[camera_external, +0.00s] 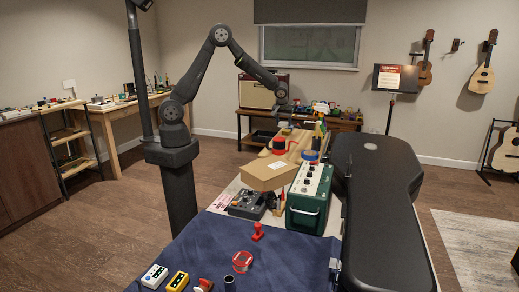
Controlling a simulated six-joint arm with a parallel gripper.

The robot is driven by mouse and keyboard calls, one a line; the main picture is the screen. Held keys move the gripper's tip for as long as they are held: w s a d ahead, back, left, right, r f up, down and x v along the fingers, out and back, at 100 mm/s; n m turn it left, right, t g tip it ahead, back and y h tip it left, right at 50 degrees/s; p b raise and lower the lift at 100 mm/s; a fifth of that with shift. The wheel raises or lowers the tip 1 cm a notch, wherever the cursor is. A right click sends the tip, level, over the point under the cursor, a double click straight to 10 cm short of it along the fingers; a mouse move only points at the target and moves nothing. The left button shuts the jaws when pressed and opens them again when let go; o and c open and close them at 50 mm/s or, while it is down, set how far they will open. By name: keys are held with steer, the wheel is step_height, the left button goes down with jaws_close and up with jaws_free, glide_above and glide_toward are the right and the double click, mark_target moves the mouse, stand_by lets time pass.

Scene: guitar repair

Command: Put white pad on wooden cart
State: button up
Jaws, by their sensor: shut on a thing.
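My arm reaches from its dark post over to the far end of the workbench. My gripper (284,108) is small and dark there, above the bench's far end and in front of the back table. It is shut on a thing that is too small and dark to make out. I cannot tell whether that is the white pad; no white pad is clearly recognisable elsewhere. A wooden shelf unit (62,106) with open shelves, possibly the wooden cart, stands at the left, far from my gripper. It carries small items on top.
A black guitar case (385,215) lies along the bench's right side. A green amplifier (309,201), a cardboard box (268,174) and a red-topped item (279,145) crowd the middle. The blue mat (205,255) has small pedals in front. Floor (130,205) lies clear at left.

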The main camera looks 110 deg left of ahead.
steer(key=s+a+f, duration=0.1)
steer(key=a+f, duration=0.1)
steer(key=a, duration=0.1)
steer(key=s+a+f, duration=0.1)
steer(key=a+f, duration=0.1)
steer(key=a, duration=0.1)
steer(key=s+a+f, duration=0.1)
steer(key=a+f, duration=0.1)
steer(key=a, duration=0.2)
steer(key=shift+f, duration=0.25)
steer(key=shift+a+f, duration=0.1)
steer(key=shift+f, duration=1.9)
steer(key=shift+f, duration=0.2)
steer(key=o, duration=0.9)
steer(key=shift+o, duration=0.2)
steer(key=shift+r, duration=0.1)
steer(key=v, duration=1.2)
